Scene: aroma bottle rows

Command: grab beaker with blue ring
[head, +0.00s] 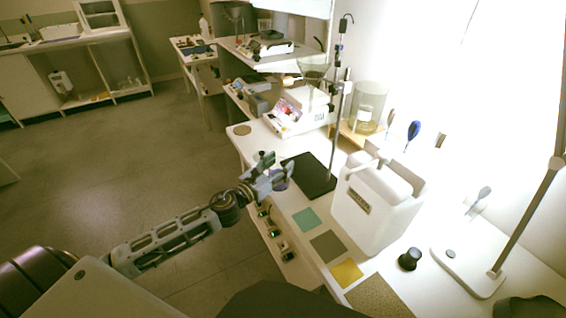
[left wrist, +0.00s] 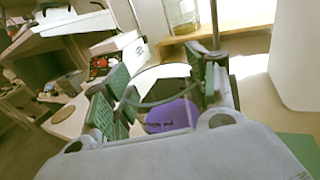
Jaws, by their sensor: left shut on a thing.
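The beaker with the blue ring is a clear glass vessel with a purple-blue band; its band (left wrist: 172,117) and dark round rim show between the finger pads in the left wrist view. In the head view only a bit of the purple band (head: 280,183) shows, the rest hidden by the fingers. My left gripper (head: 270,172) is shut on the beaker at the left edge of the white bench. Its green pads (left wrist: 160,92) lie on both sides of the glass. I cannot tell whether the beaker touches the bench. My right gripper is not in view.
A black stand base (head: 310,175) with a tall rod is just right of the gripper. A white box-shaped apparatus (head: 374,205) stands further right. Green (head: 306,219), grey (head: 328,246) and yellow (head: 347,272) squares lie nearer. Open floor (head: 150,150) is to the left.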

